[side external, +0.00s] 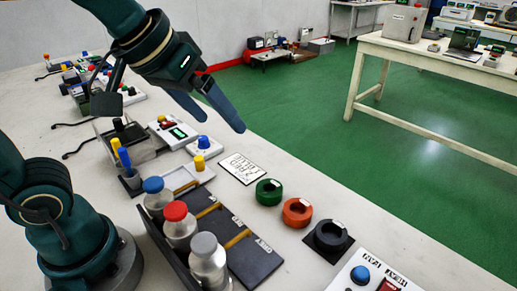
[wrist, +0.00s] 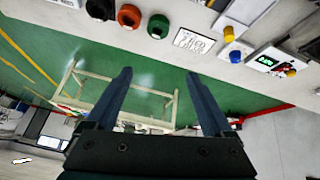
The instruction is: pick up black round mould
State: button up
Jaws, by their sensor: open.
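The black round mould (side external: 330,236) is a dark ring on a dark square patch near the table's front right in the side view. It also shows at the top edge of the wrist view (wrist: 101,9), partly cut off. An orange round mould (side external: 297,212) and a green round mould (side external: 269,192) stand in a row to its left. My gripper (side external: 222,116) is open and empty, raised above the table, up and left of the moulds. In the wrist view its two fingers (wrist: 160,75) are spread apart with nothing between them.
Bottles with blue, red and grey caps (side external: 180,222) stand in a dark rack left of the moulds. A white label card (side external: 242,168) lies behind the green mould. A panel with a blue knob (side external: 362,276) is at the front right. The table edge runs close behind the moulds.

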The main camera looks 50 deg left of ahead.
jog(key=w+d, duration=0.5)
jog(key=w, duration=0.2)
jog(key=m+g, duration=0.3)
send_over(331, 235)
jog(key=s, duration=0.2)
notch_tip(331, 235, down, 16)
jog(key=shift+s+r, duration=0.1)
jog(key=shift+x, duration=2.3)
jog(key=c, duration=1.2)
